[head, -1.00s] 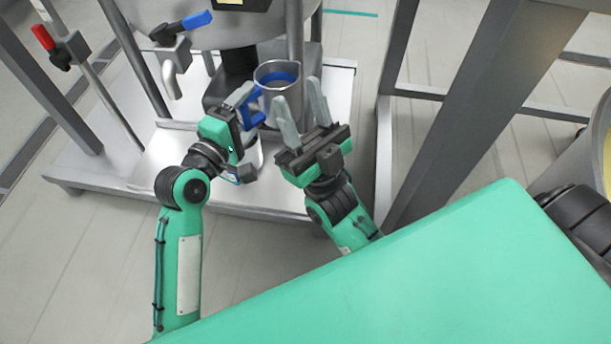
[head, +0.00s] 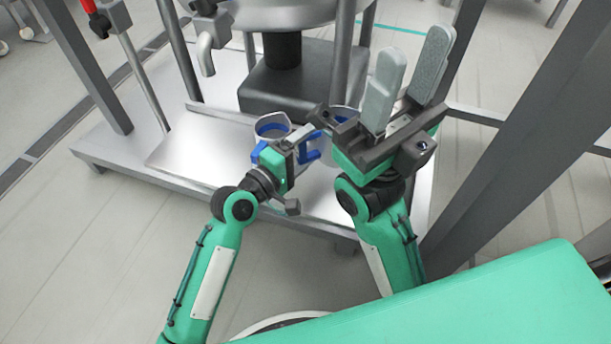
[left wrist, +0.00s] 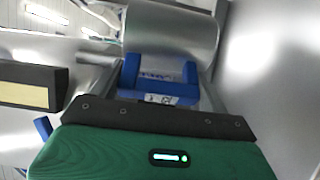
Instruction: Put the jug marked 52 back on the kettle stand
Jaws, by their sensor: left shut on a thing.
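My left gripper (head: 304,136) is shut on the blue handle (head: 311,147) of a metal jug (head: 346,113). That jug is mostly hidden behind my right gripper in the head view. In the left wrist view the held jug (left wrist: 172,35) shows as a grey body with its blue handle (left wrist: 160,80) at the fingers; its number is not legible. My right gripper (head: 413,50) is open and empty, fingers pointing up. The kettle stand (head: 130,150) is a low metal platform.
The kettle's round vessel (head: 285,12) is above a dark base block (head: 290,85) on the stand. Grey posts rise around it. A grey frame post (head: 520,120) stands close at the right. The stand's left part is bare.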

